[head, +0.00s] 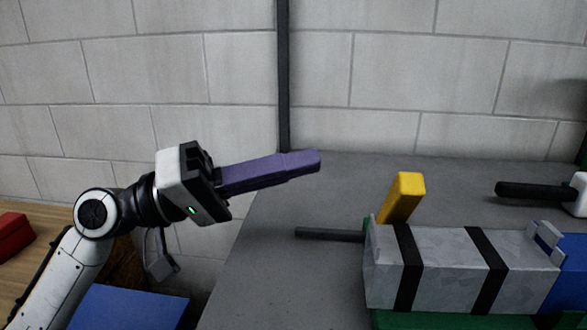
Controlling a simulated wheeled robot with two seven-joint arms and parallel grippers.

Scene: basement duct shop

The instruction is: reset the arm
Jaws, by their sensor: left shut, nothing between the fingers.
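My left arm comes in from the left. Its white and black gripper, with long purple fingers, points right and slightly up (314,161). The fingers are closed together with nothing between them. They are in the air over the left part of the grey tabletop (262,262), apart from the things on it. My right gripper does not show.
A grey metal duct box (446,268) with two black straps lies at the right. A yellow block-like piece (405,196) stands behind it, beside a dark rod (329,234). A black-handled thing (535,191) lies far right. A red object (12,235) sits at far left.

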